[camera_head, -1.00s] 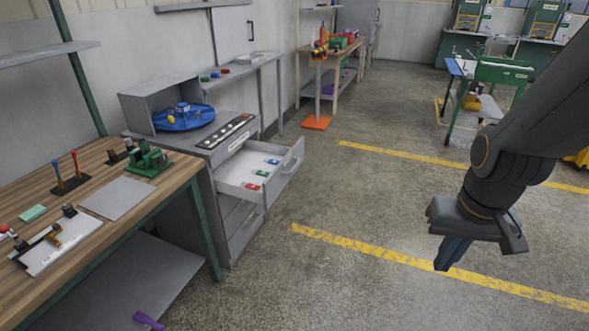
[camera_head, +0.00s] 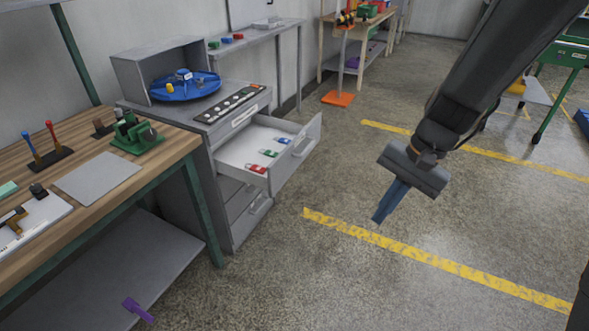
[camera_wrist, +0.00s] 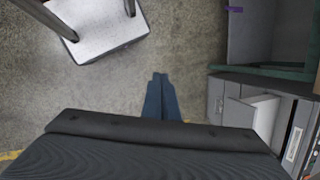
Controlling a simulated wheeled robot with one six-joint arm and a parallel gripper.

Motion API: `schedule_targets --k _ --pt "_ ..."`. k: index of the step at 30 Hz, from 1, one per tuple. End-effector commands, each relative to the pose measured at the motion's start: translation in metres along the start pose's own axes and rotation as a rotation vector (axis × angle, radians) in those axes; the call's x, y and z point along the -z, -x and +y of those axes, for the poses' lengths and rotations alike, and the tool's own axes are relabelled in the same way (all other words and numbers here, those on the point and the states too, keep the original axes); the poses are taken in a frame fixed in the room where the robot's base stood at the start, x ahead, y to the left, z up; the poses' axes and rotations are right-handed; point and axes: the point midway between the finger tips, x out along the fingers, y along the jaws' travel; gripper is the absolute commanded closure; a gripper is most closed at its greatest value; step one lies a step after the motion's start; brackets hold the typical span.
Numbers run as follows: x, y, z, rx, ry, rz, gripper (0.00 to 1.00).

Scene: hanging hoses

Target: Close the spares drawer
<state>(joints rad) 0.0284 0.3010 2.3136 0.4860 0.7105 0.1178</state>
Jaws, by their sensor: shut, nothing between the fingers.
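The spares drawer (camera_head: 292,160) is the open top drawer of a grey cabinet (camera_head: 238,220). It is pulled out to the right, and red, green and blue items lie on its white floor. My gripper (camera_head: 378,219) is in the air to the right of the drawer, apart from it. Its blue fingers are together and hold nothing. In the wrist view the fingers (camera_wrist: 160,78) point over bare floor, with the open drawer (camera_wrist: 252,112) at the right, partly cut off by my gripper body.
A wooden workbench (camera_head: 160,160) with a green vise (camera_head: 135,135) stands left of the cabinet. A blue round tray (camera_head: 184,90) sits on the cabinet top. An orange-based stand (camera_head: 338,98) is behind. Floor between drawer and gripper is clear.

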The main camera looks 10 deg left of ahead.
Motion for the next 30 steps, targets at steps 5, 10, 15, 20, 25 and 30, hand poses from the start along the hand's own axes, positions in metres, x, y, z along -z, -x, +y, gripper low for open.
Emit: schedule_targets --k 5,10,15,20,25,30 --pt "0.048 -0.073 -0.064 0.182 -0.309 -0.218 1.0" --pt "0.102 -0.12 -0.131 0.383 -0.568 -0.431 1.0" --pt "0.173 -0.155 -0.19 0.608 -0.782 -0.645 1.0" --pt "0.239 -0.174 -0.223 0.808 -0.915 -0.814 1.0" --pt "0.284 -0.18 -0.236 0.95 -0.982 -0.922 1.0" --pt "0.298 -0.18 -0.243 1.001 -1.0 -0.959 1.0"
